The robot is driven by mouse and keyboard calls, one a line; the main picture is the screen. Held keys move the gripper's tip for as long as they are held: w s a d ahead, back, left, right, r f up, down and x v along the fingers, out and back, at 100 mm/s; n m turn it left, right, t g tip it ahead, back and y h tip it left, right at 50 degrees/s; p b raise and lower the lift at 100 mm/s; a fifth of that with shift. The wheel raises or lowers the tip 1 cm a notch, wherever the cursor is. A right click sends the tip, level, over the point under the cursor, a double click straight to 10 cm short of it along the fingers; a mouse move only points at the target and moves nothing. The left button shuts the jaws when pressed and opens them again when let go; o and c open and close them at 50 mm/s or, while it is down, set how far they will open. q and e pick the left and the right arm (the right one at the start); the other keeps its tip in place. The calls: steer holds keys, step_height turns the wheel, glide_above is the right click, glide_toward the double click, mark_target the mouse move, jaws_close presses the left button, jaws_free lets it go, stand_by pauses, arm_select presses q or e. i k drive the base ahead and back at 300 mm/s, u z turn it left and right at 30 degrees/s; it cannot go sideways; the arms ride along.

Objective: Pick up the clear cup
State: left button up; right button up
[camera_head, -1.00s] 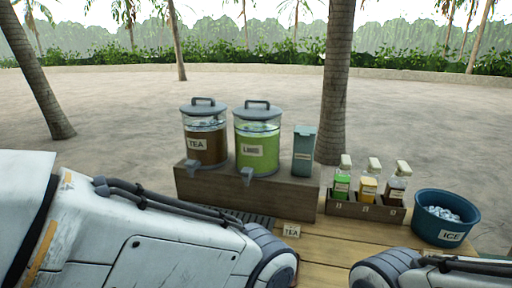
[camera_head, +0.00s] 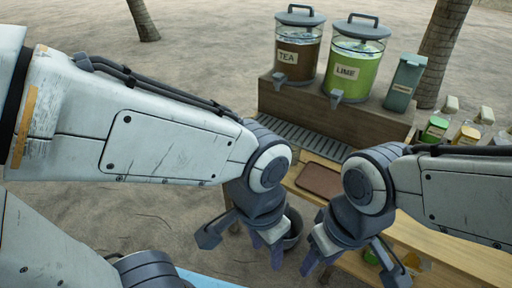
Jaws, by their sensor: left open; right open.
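I cannot make out a clear cup in the head view. My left gripper (camera_head: 242,248) hangs at the lower middle, pointing down with its fingers apart and nothing seen between them. My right gripper (camera_head: 350,272) hangs just to its right, also pointing down with its fingers spread and nothing seen between them. Both are in front of the wooden counter (camera_head: 430,232). My arms and wrists hide part of the counter and the space below it.
A tea dispenser (camera_head: 297,52) and a lime dispenser (camera_head: 355,65) stand on a wooden riser (camera_head: 345,120) beside a grey-green box (camera_head: 404,82). A drip tray (camera_head: 305,138) and brown tray (camera_head: 319,181) lie in front. A dark bucket (camera_head: 294,232) is behind my grippers. Bottles (camera_head: 436,130) stand right.

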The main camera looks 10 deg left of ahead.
mark_target(296, 142)
steer(key=u, duration=0.65)
steer(key=k, duration=0.65)
steer(key=u, duration=0.95)
steer(key=i, duration=1.4)
steer(key=z, duration=1.05)
steer(key=i, duration=0.55)
steer(key=z, duration=0.65)
